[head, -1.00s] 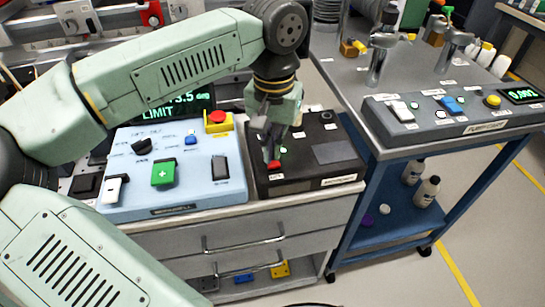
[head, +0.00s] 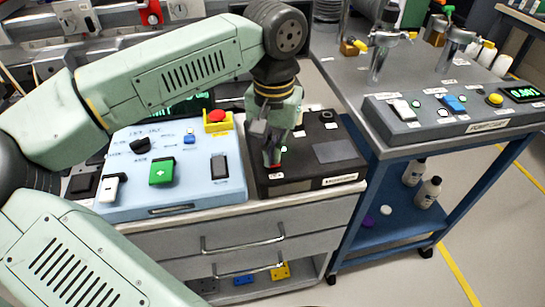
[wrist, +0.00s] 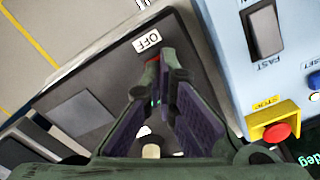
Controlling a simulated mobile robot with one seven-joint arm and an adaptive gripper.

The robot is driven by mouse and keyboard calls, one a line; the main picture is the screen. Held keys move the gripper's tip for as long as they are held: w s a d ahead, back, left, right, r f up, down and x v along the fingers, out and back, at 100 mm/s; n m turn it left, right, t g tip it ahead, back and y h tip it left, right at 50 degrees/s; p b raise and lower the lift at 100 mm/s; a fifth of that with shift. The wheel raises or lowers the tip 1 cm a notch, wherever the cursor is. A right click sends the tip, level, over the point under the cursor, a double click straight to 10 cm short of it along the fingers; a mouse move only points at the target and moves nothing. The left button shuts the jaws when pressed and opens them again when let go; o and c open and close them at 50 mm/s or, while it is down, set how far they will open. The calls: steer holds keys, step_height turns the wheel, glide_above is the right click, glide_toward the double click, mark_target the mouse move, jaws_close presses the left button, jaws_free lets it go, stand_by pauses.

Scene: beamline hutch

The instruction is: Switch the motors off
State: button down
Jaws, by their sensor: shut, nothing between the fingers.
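A black control box (head: 335,135) stands on the cabinet top, right of a light-blue panel. My gripper (head: 272,158) points down over its front left part. A red button (head: 277,165) shows at the fingertips, beside a white label that reads OFF in the wrist view (wrist: 147,42). The fingers (wrist: 165,72) are shut and empty, and they hide most of the red button (wrist: 153,59). The tips are at or very close to it; I cannot tell whether they press it. A green light (head: 284,149) shows behind the gripper.
The light-blue panel (head: 195,185) carries a green switch (head: 162,171), a dark rocker (head: 219,166) and a red stop button on yellow (head: 216,117). A grey pump console (head: 440,118) stands on the cart at right.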

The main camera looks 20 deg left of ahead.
steer(key=shift+f+b, duration=0.4)
steer(key=shift+f, duration=0.15)
steer(key=shift+r, duration=0.2)
steer(key=shift+r+p, duration=2.45)
steer(key=shift+r, duration=0.95)
steer(key=shift+s+f, duration=0.1)
